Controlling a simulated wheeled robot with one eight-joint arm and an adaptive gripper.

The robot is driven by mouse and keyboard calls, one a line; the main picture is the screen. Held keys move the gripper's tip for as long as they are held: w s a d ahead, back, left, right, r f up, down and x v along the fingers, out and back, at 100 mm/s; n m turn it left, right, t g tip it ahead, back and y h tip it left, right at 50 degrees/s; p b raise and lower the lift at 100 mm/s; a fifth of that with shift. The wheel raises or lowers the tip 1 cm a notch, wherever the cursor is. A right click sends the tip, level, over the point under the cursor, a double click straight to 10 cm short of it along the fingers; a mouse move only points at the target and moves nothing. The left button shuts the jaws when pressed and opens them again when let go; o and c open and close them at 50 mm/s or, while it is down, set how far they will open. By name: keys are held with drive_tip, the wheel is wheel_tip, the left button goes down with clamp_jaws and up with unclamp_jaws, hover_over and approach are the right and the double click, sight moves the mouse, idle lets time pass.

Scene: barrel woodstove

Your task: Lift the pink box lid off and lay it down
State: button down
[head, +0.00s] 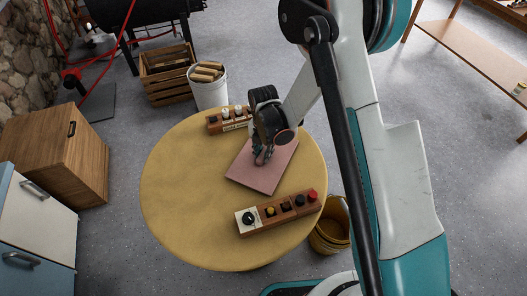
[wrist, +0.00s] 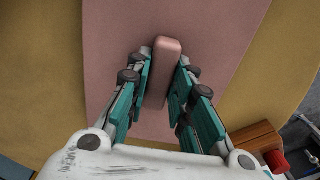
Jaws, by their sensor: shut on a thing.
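The pink box lid (head: 250,178) is a flat panel with a raised bar handle (wrist: 165,70) in its middle. It is over the round yellow table, right of the table's centre. My gripper (head: 262,158) reaches down onto the lid. In the wrist view its two fingers (wrist: 166,60) stand on either side of the handle, shut on it. The lid looks level. I cannot tell whether it touches anything below, and no box body can be made out under it.
On the round table (head: 180,200) stand a wooden control strip with knobs (head: 278,212) in front of the lid and another wooden block (head: 228,121) behind it. The table's left side is clear. A yellow bucket (head: 328,238) stands beside the table at right.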

drive_tip(key=shift+f, duration=0.2)
drive_tip(key=c, duration=1.3)
unclamp_jaws()
drive_tip(key=shift+c, duration=0.2)
drive_tip(key=shift+r, duration=0.15)
drive_tip(key=s+d+r+m+t, duration=0.15)
drive_tip(key=r+m, duration=0.25)
drive_tip(key=r, duration=0.7)
drive_tip(key=s+d+r+m, duration=0.2)
drive_tip(key=d+r+m, duration=0.1)
drive_tip(key=r, duration=0.8)
drive_tip(key=s+d+r+m+t, duration=0.2)
drive_tip(key=s+d+r+m, duration=0.3)
drive_tip(key=s+m, duration=0.3)
drive_tip(key=s+d+r+m+t, duration=0.3)
drive_tip(key=s+d+r+m, duration=0.2)
drive_tip(key=m, duration=1)
drive_tip(key=s+d, duration=0.2)
drive_tip(key=s, duration=0.2)
drive_tip(key=shift+s+r+t, duration=0.15)
drive_tip(key=shift+r+t, duration=0.1)
drive_tip(key=shift+t, duration=0.1)
